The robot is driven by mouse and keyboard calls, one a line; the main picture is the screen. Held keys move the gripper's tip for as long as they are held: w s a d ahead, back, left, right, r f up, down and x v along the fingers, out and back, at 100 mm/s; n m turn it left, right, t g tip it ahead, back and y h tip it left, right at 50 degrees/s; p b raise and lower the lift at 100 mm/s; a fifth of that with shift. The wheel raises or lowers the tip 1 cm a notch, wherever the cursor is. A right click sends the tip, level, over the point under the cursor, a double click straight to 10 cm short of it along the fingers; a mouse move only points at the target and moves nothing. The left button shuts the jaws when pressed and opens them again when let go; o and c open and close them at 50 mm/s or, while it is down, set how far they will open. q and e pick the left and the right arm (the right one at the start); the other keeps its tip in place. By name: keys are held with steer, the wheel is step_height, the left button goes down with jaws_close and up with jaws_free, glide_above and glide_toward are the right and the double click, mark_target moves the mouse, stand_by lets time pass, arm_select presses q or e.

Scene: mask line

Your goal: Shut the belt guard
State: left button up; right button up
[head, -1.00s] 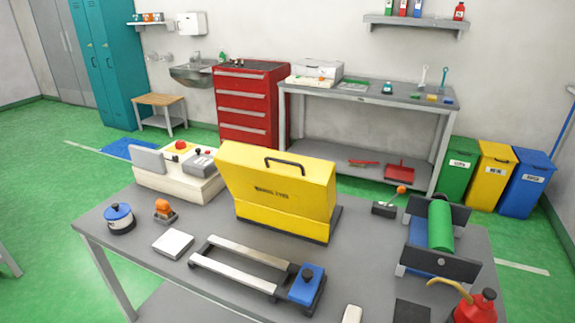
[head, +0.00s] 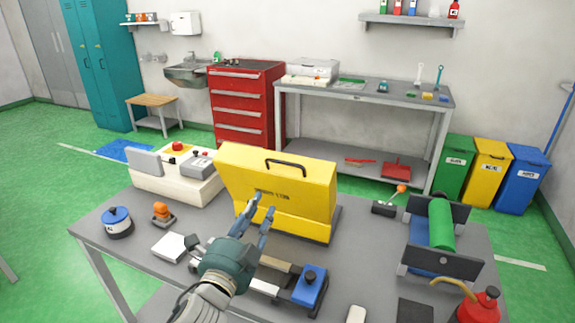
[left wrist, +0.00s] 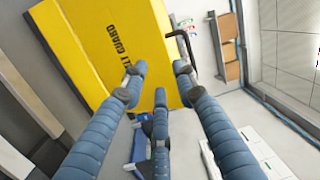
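The yellow belt guard (head: 285,190) stands on a dark base on the grey bench, with a black bar handle (head: 286,166) on its upper part. Its upper panel leans out at the left; I cannot tell its exact hinge position. My left gripper (head: 260,212) is just in front of the guard's labelled face, below and left of the handle. In the left wrist view, the gripper (left wrist: 158,82) has its blue fingers spread and empty, with the yellow guard (left wrist: 85,50) and handle (left wrist: 181,48) beyond the tips. I cannot tell whether a fingertip touches. My right gripper is not in view.
A cream control box (head: 178,180) stands left of the guard. A blue-ended clamp (head: 310,287) lies in front, partly behind my arm. A lever switch (head: 388,207) and a green roller (head: 440,225) stand to the right. A red oil can (head: 478,307) is at the front right.

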arm_select(q)
step_height(320, 180, up, 4)
steer(key=w+d+m+t+h, duration=0.1)
steer(key=w+d+m+h, duration=0.1)
steer(key=d+m, duration=0.15)
steer(key=r+p, duration=0.2)
glide_above(276, 179)
steer(key=s+d, duration=0.3)
steer(key=shift+w, duration=0.8)
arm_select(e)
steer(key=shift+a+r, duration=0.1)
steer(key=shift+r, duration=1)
arm_select(q)
jaws_close()
